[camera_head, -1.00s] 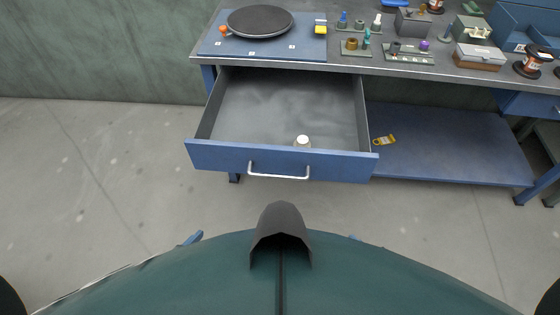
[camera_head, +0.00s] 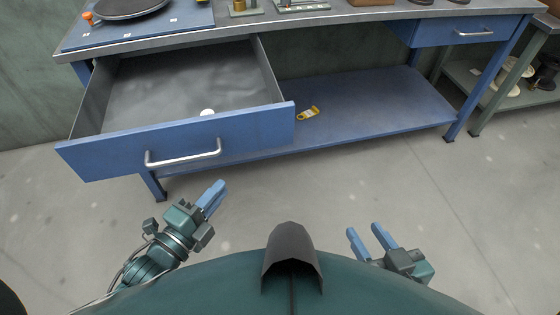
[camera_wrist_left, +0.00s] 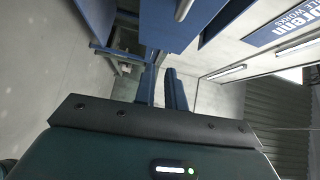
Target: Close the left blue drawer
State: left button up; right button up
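The left blue drawer (camera_head: 178,140) is pulled far out of the workbench in the head view. Its front carries a silver bar handle (camera_head: 184,158), and its grey inside is visible. A small white-topped object (camera_head: 207,112) sits inside behind the front. My left gripper (camera_head: 214,192) is below and in front of the drawer, apart from the handle, empty. The left wrist view shows its two fingers (camera_wrist_left: 162,80) with a narrow gap; blue surfaces stand beyond them. My right gripper (camera_head: 366,234) is open and empty, lower right of the drawer.
The workbench top (camera_head: 300,18) holds a turntable (camera_head: 128,8) and several small parts. A lower blue shelf (camera_head: 370,105) bears a yellow item (camera_head: 309,113). Another blue drawer (camera_head: 455,31) at right is closed. The floor before the bench is clear.

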pick_arm(q)
jog(key=shift+w+d+f+m+h, duration=0.1)
jog(key=shift+w+d+m+h, duration=0.15)
jog(key=shift+m, duration=0.25)
jog(key=shift+c, duration=0.7)
jog(key=shift+w+d, duration=0.2)
grip_shut()
jog(key=b, duration=0.1)
send_near(254, 136)
jog(key=x, duration=0.5)
jog(key=shift+s+d, duration=0.15)
jog(key=shift+d, duration=0.25)
jog(key=shift+w+a, duration=0.15)
jog(key=shift+w, duration=0.35)
